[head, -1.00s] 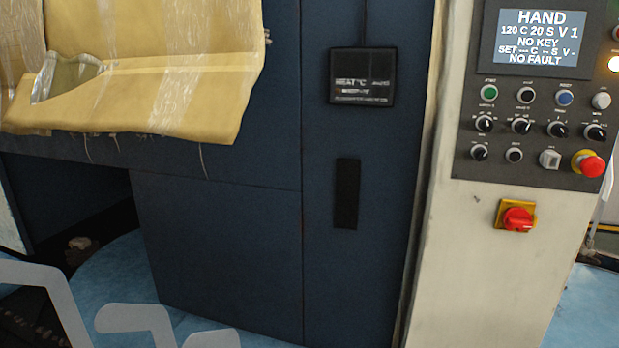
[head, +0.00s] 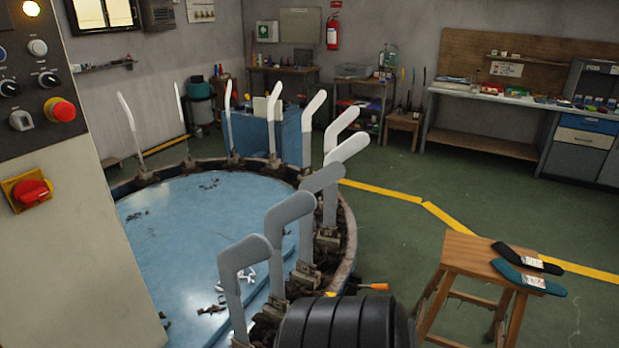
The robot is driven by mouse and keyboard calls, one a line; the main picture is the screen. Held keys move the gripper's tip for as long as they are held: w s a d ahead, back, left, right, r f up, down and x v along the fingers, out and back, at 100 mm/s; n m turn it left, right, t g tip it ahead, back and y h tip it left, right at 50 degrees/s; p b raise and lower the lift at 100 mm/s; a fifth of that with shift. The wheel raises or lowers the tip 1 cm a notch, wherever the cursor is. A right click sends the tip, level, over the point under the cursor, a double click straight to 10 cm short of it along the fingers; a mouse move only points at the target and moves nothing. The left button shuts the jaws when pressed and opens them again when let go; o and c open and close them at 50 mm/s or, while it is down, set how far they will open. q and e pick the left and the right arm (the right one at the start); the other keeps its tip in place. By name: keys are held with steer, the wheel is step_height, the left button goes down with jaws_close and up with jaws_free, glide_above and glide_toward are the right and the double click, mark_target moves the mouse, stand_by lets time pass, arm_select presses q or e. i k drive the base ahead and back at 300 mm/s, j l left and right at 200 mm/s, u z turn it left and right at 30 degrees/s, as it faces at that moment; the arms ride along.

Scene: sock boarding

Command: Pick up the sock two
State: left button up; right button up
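Two flat socks lie on a wooden stool (head: 468,248) at the lower right of the head view. One is a black sock (head: 510,252) with a white label. The other is a dark teal sock (head: 512,272) with a white label, lying nearer to me. Both reach past the right edge of the stool top. I cannot tell from the picture which one is sock two. Neither of my grippers is in view.
A round machine with a blue table (head: 180,225) carries several upright foot-shaped boards (head: 290,208) around its rim. A control panel post (head: 75,250) stands at left. A workbench (head: 495,146) is at the back right. Green floor (head: 400,235) is open around the stool.

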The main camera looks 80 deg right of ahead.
mark_target(544, 285)
steer(key=z, duration=3.95)
steer(key=u, duration=0.5)
steer(key=k+u, duration=0.1)
steer(key=u, duration=0.85)
steer(key=j+u, duration=0.1)
steer(key=u, duration=0.9)
steer(key=j+u, duration=0.15)
steer(key=u, duration=0.35)
steer(key=k+z, duration=0.1)
steer(key=z, duration=2.85)
